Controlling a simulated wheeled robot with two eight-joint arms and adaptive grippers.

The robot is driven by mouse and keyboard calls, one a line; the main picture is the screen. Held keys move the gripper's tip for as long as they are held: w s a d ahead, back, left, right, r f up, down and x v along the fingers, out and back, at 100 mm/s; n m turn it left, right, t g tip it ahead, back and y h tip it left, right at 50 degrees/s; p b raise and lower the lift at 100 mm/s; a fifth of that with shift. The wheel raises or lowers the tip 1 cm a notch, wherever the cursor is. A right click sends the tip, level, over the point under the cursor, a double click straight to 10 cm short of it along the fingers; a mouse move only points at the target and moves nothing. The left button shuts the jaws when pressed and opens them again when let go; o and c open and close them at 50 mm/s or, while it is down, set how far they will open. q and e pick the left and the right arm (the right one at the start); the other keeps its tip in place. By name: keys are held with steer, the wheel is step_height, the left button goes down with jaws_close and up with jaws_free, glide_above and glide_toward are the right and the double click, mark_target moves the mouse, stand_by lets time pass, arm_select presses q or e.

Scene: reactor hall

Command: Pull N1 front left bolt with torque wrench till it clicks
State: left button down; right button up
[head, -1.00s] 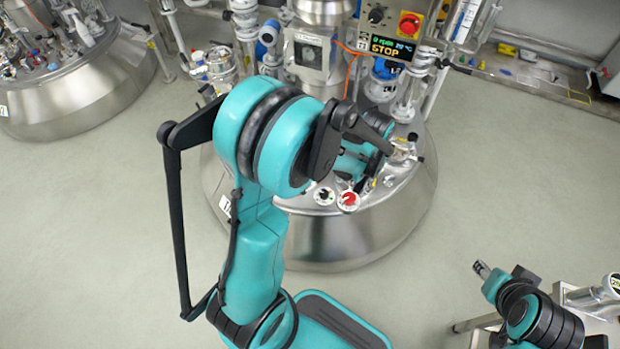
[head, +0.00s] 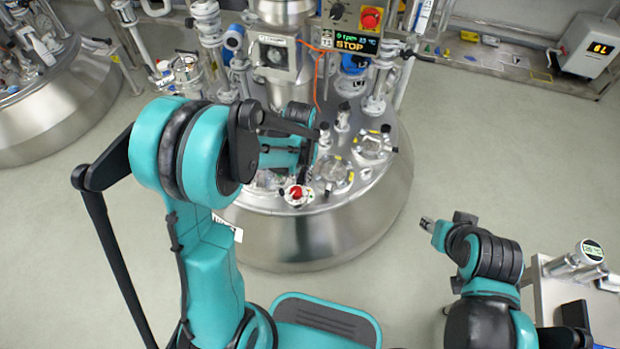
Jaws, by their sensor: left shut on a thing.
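The steel reactor (head: 320,235) stands in the middle, with nozzles and fittings on its lid. My left arm reaches over the left of the lid. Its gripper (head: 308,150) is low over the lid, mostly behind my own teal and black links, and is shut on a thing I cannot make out. I cannot pick out the torque wrench there. A round nozzle cover (head: 372,146) shows right of it. The N1 label and its front left bolt cannot be told apart. My right gripper (head: 427,223) is over open floor right of the reactor; its jaw gap is too small to judge.
A valve with a red handle (head: 297,193) sits on the lid's front. A control box (head: 355,25) reading STOP is behind. A table (head: 550,300) with a silver device with a round display (head: 588,252) is at lower right. Another reactor (head: 60,110) stands left; floor between is clear.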

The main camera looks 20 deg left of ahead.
arm_select(q)
steer(key=w+d+f+n, duration=0.6)
steer(key=w+f+n, duration=0.4)
steer(key=w, duration=0.2)
steer(key=w+d+f+n, duration=0.6)
steer(key=w+f+n, duration=0.3)
steer(key=w, duration=0.4)
steer(key=shift+f+b, duration=0.95)
steer(key=shift+f, duration=1.4)
steer(key=s+a+m, duration=0.2)
steer(key=s+m, duration=0.6)
steer(key=s, duration=0.2)
steer(key=s+a+m, duration=0.5)
steer(key=a+m, duration=0.4)
steer(key=m, duration=0.1)
steer(key=shift+s+f+m, duration=0.15)
steer(key=shift+f+m, duration=0.1)
steer(key=shift+m, duration=0.05)
steer(key=shift+a, duration=0.1)
